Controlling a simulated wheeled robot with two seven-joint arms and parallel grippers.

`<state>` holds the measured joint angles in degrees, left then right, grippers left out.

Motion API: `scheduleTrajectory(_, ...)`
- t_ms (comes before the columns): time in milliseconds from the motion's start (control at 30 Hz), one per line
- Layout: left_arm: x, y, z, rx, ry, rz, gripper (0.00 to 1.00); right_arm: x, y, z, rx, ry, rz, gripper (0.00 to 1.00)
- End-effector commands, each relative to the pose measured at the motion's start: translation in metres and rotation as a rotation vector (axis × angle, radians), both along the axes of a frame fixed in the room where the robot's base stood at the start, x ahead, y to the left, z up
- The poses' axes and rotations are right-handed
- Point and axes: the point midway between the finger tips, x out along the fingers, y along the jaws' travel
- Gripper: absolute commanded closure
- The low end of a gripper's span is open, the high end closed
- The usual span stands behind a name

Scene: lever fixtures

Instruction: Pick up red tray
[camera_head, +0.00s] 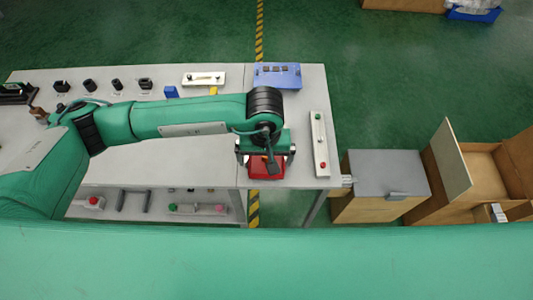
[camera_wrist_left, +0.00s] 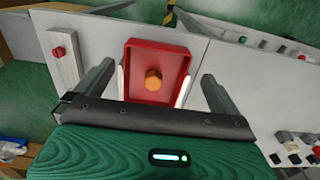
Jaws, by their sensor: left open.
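The red tray (camera_head: 266,169) lies on the grey table (camera_head: 190,158) near its front right part, partly hidden under my left gripper in the head view. In the left wrist view the red tray (camera_wrist_left: 157,57) shows whole from above, with a raised rim and an orange hexagonal piece (camera_wrist_left: 153,80) inside. My left gripper (camera_head: 266,160) is open above the tray. In the wrist view its two fingers (camera_wrist_left: 158,84) stand on either side of the tray, apart from each other. My right gripper is in neither view.
A white strip with green and red knobs (camera_head: 319,144) lies right of the tray. A blue box (camera_head: 277,75) and a white fixture (camera_head: 204,79) stand at the back edge. A cabinet (camera_head: 385,174) and open wooden boxes (camera_head: 480,170) stand right of the table.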

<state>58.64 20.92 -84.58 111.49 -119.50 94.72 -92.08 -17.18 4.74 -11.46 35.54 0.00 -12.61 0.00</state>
Motion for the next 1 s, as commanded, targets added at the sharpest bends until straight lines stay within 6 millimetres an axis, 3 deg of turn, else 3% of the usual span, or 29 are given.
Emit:
scheduleTrajectory(267,-0.002,-0.001,-0.017,0.0,0.002,0.001,0.0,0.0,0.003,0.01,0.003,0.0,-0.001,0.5)
scheduleTrajectory(600,-0.006,-0.003,-0.058,0.0,0.003,0.002,0.0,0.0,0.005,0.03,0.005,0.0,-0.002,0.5)
scheduleTrajectory(900,-0.006,-0.003,-0.064,-0.002,0.0,0.0,0.0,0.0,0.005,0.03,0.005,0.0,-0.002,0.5)
scheduleTrajectory(1000,-0.006,-0.003,-0.064,-0.002,0.0,0.0,0.2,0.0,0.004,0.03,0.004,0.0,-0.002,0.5)
